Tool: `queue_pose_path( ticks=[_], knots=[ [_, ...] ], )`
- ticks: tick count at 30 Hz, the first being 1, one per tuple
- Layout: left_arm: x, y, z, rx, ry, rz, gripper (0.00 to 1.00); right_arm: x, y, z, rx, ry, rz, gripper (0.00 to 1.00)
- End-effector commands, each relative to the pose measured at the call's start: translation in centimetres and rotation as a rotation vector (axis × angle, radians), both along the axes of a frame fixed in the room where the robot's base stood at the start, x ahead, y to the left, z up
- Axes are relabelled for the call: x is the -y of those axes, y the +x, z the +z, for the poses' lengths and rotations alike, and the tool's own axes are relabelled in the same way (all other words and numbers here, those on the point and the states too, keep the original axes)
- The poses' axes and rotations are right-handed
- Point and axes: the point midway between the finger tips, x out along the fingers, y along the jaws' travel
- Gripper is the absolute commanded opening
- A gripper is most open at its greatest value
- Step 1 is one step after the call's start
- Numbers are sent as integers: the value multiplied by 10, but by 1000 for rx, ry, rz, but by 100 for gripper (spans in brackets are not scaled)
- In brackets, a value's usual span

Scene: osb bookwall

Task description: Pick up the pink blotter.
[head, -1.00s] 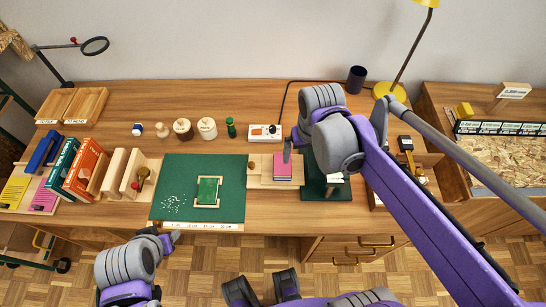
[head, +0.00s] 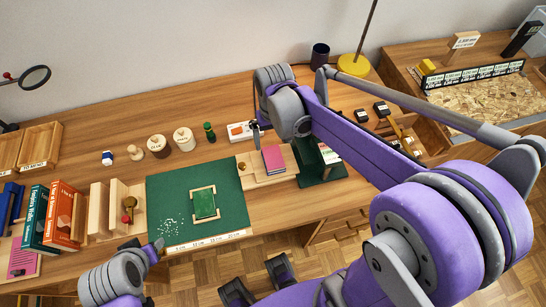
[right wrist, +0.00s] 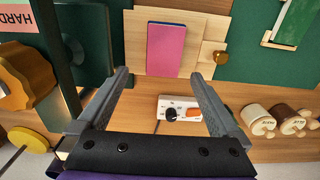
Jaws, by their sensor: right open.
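The pink blotter (head: 273,159) is a flat pink block with a dark edge, lying on a pale wooden board (head: 248,176) right of the green mat. It also shows in the right wrist view (right wrist: 166,50), beyond and between the fingertips. My right gripper (head: 257,133) is open and empty, above the desk just behind and left of the blotter; its open jaws also show in the right wrist view (right wrist: 158,77). My left gripper (head: 154,246) is at the lower left, by the mat's front corner; its jaws cannot be made out.
A brass knob (right wrist: 221,57) stands on the board beside the blotter. A dark green stand (head: 322,174) is close on the right. The green mat (head: 170,194) holds a small frame and white bits. Jars stand behind the mat.

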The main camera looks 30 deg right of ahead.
Motion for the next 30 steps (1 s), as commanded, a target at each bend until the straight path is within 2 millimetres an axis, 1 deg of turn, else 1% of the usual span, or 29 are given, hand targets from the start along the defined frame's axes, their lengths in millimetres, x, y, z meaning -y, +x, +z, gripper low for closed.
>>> queue_pose_path(
  ticks=[5,9,12,15,21,23,24,29,30],
  knots=[
    [0,0,-1,0,0,0,50,-2,-1,-16,0,0,1,100],
    [0,-1,-3,-1,0,0,50,-6,-2,-38,0,0,2,100],
    [0,-1,-5,-2,0,0,50,-5,-1,-50,0,0,1,100],
    [0,-1,-5,-2,0,0,50,-5,-1,-54,0,0,1,100],
    [0,-1,-5,-2,0,0,50,-5,-2,-55,1,0,1,100],
    [0,-1,-5,-2,0,0,50,-5,-2,-54,1,0,1,91],
    [0,-1,-5,-2,0,0,50,-5,-2,-54,1,0,1,84],
    [0,-1,-5,-2,0,0,50,-5,-2,-54,1,0,1,55],
    [0,-1,-5,-2,0,0,50,-5,-2,-54,1,0,1,48]
  ],
)
